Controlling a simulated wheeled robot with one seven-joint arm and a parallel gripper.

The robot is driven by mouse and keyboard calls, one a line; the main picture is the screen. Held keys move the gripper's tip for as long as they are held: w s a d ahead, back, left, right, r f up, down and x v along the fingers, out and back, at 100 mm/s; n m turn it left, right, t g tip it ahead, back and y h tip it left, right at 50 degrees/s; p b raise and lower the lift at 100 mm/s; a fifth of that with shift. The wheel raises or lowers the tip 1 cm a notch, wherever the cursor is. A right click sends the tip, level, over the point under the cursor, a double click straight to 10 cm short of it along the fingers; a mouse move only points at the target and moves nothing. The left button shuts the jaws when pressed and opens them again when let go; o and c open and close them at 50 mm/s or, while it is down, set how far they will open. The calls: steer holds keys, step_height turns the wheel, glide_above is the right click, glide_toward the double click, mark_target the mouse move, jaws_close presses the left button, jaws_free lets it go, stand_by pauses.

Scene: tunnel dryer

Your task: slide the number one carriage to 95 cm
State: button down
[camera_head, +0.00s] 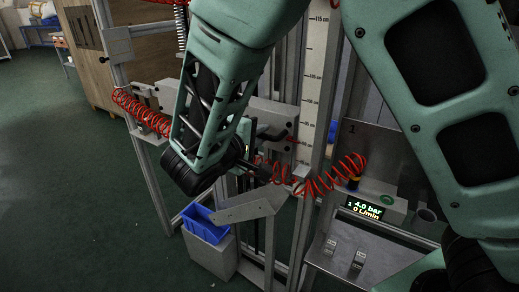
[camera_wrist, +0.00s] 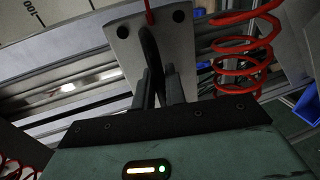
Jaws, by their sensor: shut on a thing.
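My gripper (camera_wrist: 160,88) is shut on a black looped handle (camera_wrist: 149,45) in the wrist view. The handle stands on a pale grey carriage plate (camera_wrist: 182,48) with two dark holes and a red line at its top. In the head view my gripper (camera_head: 266,173) is beside the upright rails, and my forearm hides much of the carriage. A pale vertical scale (camera_head: 316,50) with centimetre marks runs up the post to the right of my gripper; its 115 cm mark is near the top. The carriage's exact reading cannot be told. Part of a scale (camera_wrist: 42,22) also shows in the wrist view.
Red coiled hoses (camera_head: 335,178) hang right of my gripper, and others (camera_head: 140,112) lie to the left. A blue bin (camera_head: 206,223) sits below. A display (camera_head: 363,208) reads 4.0 bar and 0 L/min. The green floor at left is open.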

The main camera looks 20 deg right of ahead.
step_height(320, 180, up, 5)
steer(key=shift+r+p, duration=0.15)
steer(key=shift+p, duration=0.5)
steer(key=c, duration=1.5)
jaws_free()
steer(key=shift+c, duration=0.2)
steer(key=shift+f, duration=0.2)
steer(key=v, duration=1.7)
steer(key=shift+a, duration=0.25)
steer(key=shift+s+r, duration=0.1)
